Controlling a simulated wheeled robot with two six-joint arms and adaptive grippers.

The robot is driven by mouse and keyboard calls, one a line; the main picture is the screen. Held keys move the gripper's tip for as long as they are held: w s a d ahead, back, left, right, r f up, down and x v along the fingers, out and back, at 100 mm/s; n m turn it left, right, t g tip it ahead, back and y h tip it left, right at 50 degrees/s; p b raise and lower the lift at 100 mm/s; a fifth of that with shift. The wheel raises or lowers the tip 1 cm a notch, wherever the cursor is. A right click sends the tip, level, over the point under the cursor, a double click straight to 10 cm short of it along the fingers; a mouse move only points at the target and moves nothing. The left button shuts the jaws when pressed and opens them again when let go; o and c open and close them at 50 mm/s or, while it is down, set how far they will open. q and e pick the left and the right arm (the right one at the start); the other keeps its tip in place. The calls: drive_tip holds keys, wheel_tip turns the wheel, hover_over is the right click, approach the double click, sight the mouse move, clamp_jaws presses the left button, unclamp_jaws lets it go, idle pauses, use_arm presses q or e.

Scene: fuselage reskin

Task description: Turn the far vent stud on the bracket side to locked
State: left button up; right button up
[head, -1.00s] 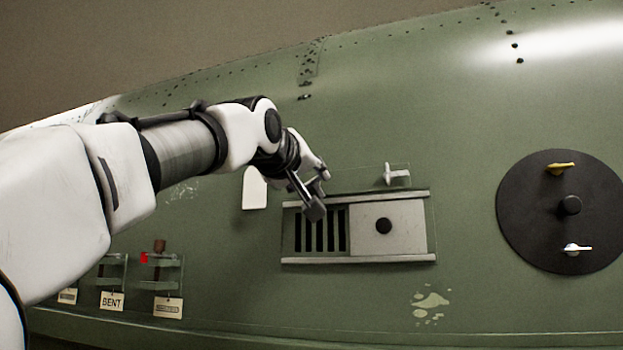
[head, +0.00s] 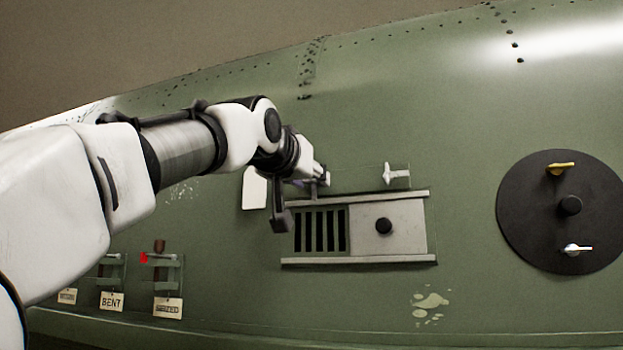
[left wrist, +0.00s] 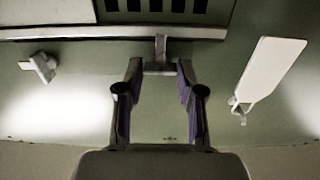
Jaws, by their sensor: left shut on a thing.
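My left gripper (left wrist: 159,68) is at the upper left corner of the vent panel (head: 358,260). It also shows in the head view (head: 302,200), seen from the side. In the left wrist view its two fingers are shut on a grey T-shaped stud (left wrist: 160,48), whose crossbar lies between the fingertips. In the head view the gripper hides most of this stud. The other vent stud (head: 396,176), pale, stands above the panel's right part, free, and shows at left in the left wrist view (left wrist: 40,67). My right gripper is not in view.
A white tag (head: 254,188) hangs close left of the gripper, on a hook in the left wrist view. A black disc (head: 520,210) with yellow and white handles is at right. Brackets with labels, one reading BENT (head: 112,302), sit lower left.

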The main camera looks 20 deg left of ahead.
use_arm(q)
drive_tip(key=shift+r, duration=0.15)
drive_tip(key=o, duration=1)
drive_tip(key=shift+o, duration=0.7)
drive_tip(key=shift+w+f, duration=0.15)
drive_tip(key=shift+f, duration=0.05)
